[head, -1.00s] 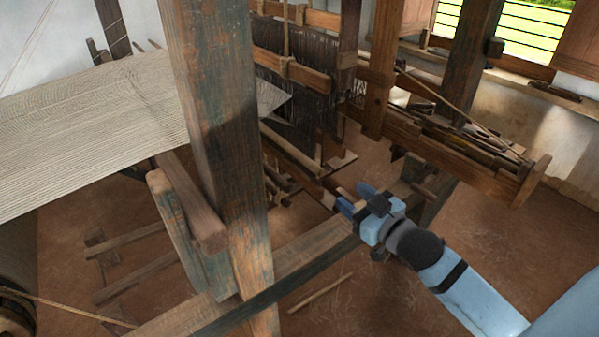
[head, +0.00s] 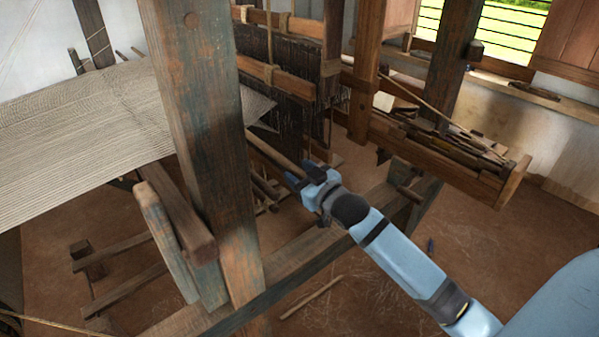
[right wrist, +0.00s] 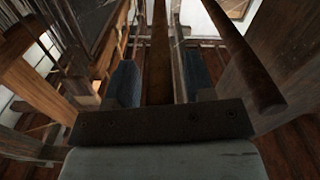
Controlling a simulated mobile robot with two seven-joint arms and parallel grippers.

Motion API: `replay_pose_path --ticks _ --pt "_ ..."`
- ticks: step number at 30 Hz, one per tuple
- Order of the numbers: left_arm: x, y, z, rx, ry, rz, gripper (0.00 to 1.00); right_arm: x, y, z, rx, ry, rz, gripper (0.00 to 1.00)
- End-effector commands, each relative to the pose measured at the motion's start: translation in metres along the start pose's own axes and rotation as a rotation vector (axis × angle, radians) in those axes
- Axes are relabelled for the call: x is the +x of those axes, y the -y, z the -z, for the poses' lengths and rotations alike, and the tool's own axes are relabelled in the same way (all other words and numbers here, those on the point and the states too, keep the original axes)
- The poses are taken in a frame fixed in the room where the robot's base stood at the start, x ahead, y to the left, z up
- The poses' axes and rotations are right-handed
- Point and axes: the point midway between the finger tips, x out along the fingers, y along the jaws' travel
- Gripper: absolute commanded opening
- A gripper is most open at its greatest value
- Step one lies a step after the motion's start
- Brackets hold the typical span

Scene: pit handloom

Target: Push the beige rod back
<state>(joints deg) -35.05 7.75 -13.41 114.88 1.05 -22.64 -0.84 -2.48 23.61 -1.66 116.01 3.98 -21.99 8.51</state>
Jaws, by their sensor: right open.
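A long beige rod (head: 272,149) runs slantwise beside the hanging dark threads of the loom in the head view. Its near end meets my right gripper (head: 304,175), which is open at that end; contact cannot be told. In the right wrist view my right gripper (right wrist: 160,80) has its two blue fingers apart. A dark brown bar (right wrist: 158,45) shows between them, and a round-ended rod (right wrist: 242,55) passes to their right. I cannot tell which of these is the beige rod. My left gripper is out of view.
A thick upright post (head: 205,130) stands left of my arm. A horizontal beam (head: 300,265) crosses below my gripper. Woven cloth (head: 80,130) stretches at left. A wooden trough (head: 440,150) with sticks lies to the right. Open floor (head: 370,295) shows at the front.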

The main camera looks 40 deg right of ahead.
Motion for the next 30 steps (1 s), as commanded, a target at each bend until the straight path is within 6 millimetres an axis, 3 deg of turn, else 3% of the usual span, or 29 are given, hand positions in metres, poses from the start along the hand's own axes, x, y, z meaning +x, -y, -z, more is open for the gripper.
replay_pose_path --ticks 9,15,16,21,30 --pt "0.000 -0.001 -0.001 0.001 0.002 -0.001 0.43 0.003 0.000 0.000 0.000 0.000 0.000 0.48" --pt "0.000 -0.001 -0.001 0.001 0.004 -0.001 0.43 0.003 0.000 0.000 0.001 0.000 0.000 0.03" --pt "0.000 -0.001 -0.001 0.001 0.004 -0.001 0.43 0.003 0.000 0.000 0.001 0.000 0.000 0.00" --pt "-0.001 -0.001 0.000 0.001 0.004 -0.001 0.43 0.003 0.003 0.001 0.002 0.000 0.000 0.00" --pt "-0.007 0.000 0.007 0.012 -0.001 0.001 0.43 0.003 0.042 0.009 0.004 0.001 0.000 0.00"
